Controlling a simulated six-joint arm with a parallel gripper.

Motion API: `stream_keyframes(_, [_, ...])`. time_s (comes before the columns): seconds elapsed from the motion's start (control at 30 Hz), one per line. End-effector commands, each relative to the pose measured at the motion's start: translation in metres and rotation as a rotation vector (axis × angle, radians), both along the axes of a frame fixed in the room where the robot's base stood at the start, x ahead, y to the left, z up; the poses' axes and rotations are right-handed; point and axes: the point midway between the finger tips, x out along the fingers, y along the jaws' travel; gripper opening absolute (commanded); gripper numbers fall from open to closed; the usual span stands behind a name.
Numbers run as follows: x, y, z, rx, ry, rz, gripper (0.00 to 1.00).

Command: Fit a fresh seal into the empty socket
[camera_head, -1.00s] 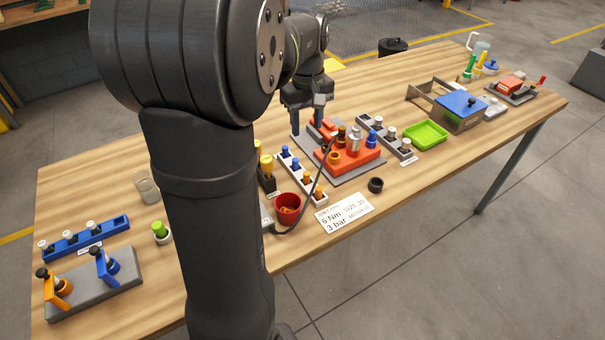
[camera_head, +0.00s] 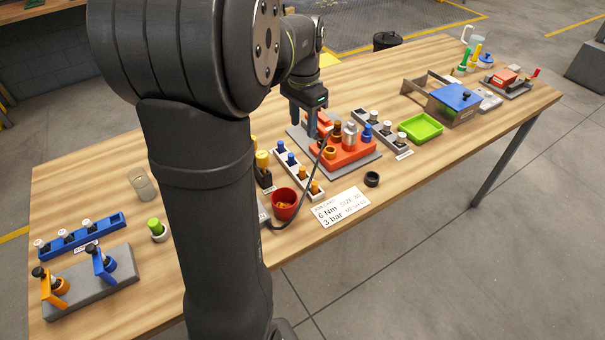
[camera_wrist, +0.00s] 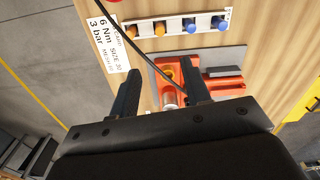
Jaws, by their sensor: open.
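My gripper (camera_head: 304,120) is open and empty, above the back left part of the red-orange fixture (camera_head: 352,154) on its grey plate (camera_head: 366,168). In the wrist view my gripper (camera_wrist: 162,86) has its fingers spread, with part of the fixture (camera_wrist: 226,88) and a silver cylinder (camera_wrist: 169,98) between or beyond them. The fixture carries the silver cylinder (camera_head: 350,134), a brown piece, a blue piece and an orange ring (camera_head: 331,152). A red cup (camera_head: 285,210) holds small orange pieces. I cannot tell which part is the seal or which socket is empty.
A white rack (camera_head: 297,176) of blue and orange plugs stands left of the fixture; a grey rack (camera_head: 396,147) stands right. A black ring (camera_head: 372,179) and card (camera_head: 340,206) lie in front. A green tray (camera_head: 420,127) stands farther right. A dark cable crosses near the fixture.

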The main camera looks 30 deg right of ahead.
Motion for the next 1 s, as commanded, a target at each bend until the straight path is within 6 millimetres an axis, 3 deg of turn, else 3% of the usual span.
stream_keyframes(0.4, [-0.001, 0.001, -0.089, 0.003, 0.004, 0.003, 0.43])
stream_keyframes(0.73, [0.000, 0.002, -0.118, 0.003, 0.002, 0.004, 0.43])
stream_keyframes(1.0, [0.000, 0.004, -0.156, 0.003, 0.002, 0.004, 0.43])
